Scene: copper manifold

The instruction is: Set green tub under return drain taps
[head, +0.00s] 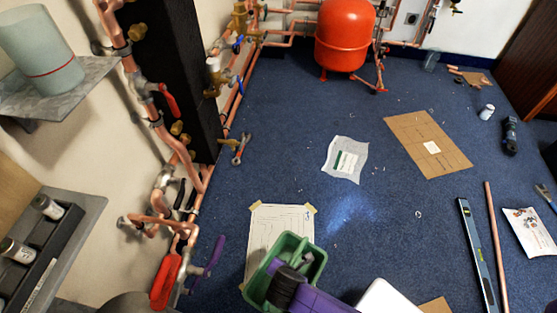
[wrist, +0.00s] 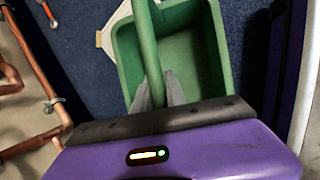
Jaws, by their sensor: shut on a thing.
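The green tub (head: 262,277) is at the bottom centre of the head view, over the lower part of a taped paper sheet. It is an open, empty-looking box with a bar handle across it. In the wrist view the tub (wrist: 215,75) fills the upper middle. My gripper (wrist: 158,95) is shut on the handle; in the head view my gripper (head: 291,268) hides part of the tub. I cannot tell whether the tub touches the floor. Low pipework to its left carries a red lever tap (head: 164,280) and a purple lever tap (head: 212,258); their outlets are not clear.
The paper sheet (head: 277,228) lies on the blue carpet. Copper pipes (wrist: 22,60) run close on the left. Mid-floor carpet is mostly clear.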

